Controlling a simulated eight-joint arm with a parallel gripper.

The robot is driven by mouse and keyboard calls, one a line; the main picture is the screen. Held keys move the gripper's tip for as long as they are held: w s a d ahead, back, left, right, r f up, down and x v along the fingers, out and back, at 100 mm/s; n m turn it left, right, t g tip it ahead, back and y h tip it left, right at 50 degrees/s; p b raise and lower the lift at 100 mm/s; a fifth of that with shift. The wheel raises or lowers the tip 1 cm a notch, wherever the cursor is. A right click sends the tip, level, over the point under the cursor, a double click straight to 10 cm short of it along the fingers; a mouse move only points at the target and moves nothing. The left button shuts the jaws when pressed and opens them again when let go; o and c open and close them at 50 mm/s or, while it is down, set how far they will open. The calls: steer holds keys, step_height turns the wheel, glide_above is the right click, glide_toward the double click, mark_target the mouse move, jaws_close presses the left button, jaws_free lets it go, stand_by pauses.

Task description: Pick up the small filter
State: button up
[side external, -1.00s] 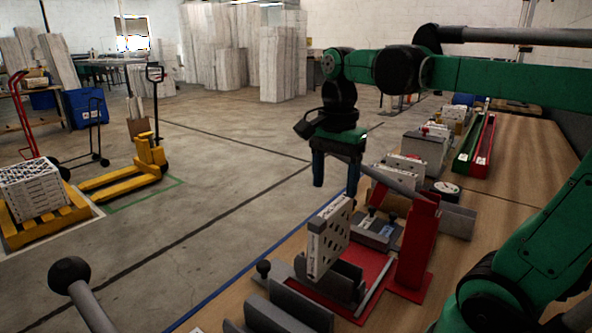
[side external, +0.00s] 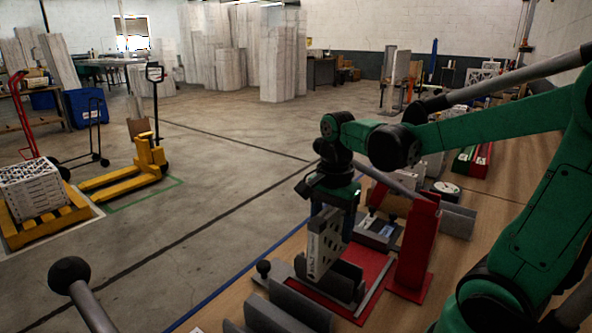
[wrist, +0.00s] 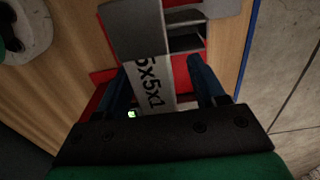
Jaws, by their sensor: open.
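The small filter (side external: 322,250) is a white, thin panel with dark holes. It stands on edge in a grey holder (side external: 346,280) on a red base plate. In the wrist view, the narrow edge of the filter (wrist: 150,85) shows the print "5x5x1". My gripper (side external: 333,212) points down at the filter's top, with its dark blue fingers open. In the wrist view, the gripper (wrist: 160,72) has one finger on each side of the filter, with a visible gap at least on the right. Whether the left finger touches is unclear.
A red upright bracket (side external: 416,240) stands close to the right of the filter. Grey rails (side external: 290,305) lie in front. More fixtures and boxes line the wooden table (side external: 510,180) behind. The table's blue edge and open floor (side external: 190,240) are to the left.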

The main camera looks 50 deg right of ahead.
jaws_close()
steer(key=shift+r, duration=0.15)
step_height(320, 180, up, 19)
step_height(320, 180, down, 12)
steer(key=m, duration=1.6)
steer(key=shift+w+r, duration=0.15)
steer(key=shift+r, duration=0.1)
steer(key=shift+f+m, duration=0.65)
steer(key=shift+m, duration=0.35)
